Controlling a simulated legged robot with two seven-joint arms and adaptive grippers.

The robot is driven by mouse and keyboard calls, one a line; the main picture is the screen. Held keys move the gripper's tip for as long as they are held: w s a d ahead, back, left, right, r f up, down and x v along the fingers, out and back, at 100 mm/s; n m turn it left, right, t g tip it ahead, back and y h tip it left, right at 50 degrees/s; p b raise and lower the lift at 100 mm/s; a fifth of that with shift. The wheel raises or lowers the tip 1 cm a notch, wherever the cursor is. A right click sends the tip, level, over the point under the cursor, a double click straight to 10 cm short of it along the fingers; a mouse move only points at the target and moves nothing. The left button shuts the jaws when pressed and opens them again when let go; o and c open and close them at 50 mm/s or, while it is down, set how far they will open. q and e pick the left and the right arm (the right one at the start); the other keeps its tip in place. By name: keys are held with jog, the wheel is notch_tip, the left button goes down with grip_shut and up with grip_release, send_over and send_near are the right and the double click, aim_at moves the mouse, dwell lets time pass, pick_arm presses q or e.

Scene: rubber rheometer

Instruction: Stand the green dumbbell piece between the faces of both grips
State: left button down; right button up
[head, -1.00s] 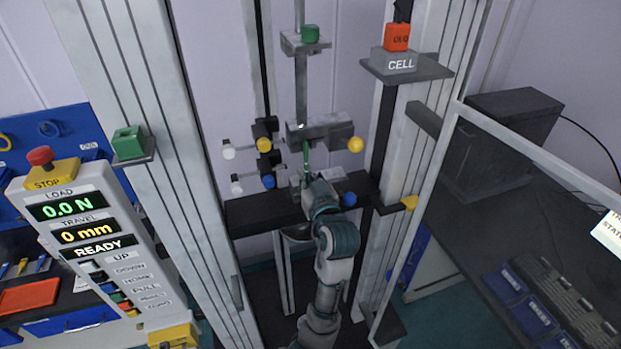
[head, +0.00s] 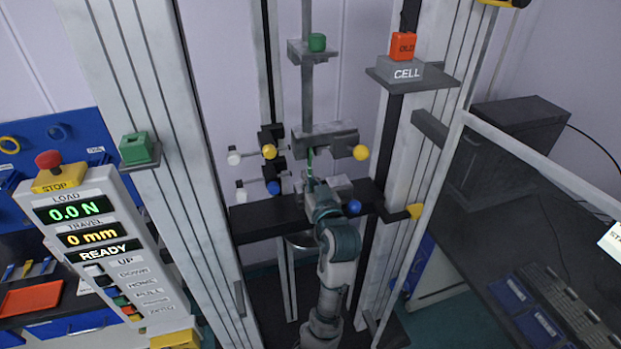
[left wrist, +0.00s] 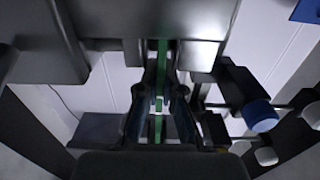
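The green dumbbell piece (head: 310,163) is a thin upright strip in the testing frame. The upper grip (head: 326,140), a grey block with a yellow knob, is at its top. The lower grip (head: 336,186), with a blue knob, is partly hidden behind my gripper. My left gripper (head: 311,183) reaches in from the front at the lower part of the piece. In the left wrist view the green piece (left wrist: 162,60) runs upright between grey blocks, and my left gripper's fingers (left wrist: 160,105) close on it from both sides. Contact with the grip faces is unclear. My right gripper is out of view.
A control panel (head: 105,255) reads 0.0 N, 0 mm and READY. Frame columns (head: 165,150) stand either side. White, yellow and blue knobs stick out left of the grips. An orange block sits on the CELL block (head: 403,72). A dark bench (head: 530,230) is at right.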

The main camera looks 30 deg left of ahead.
pick_arm(q)
jog(key=shift+f, duration=0.1)
jog(key=c, duration=1.2)
grip_release()
jog(key=shift+c, duration=0.2)
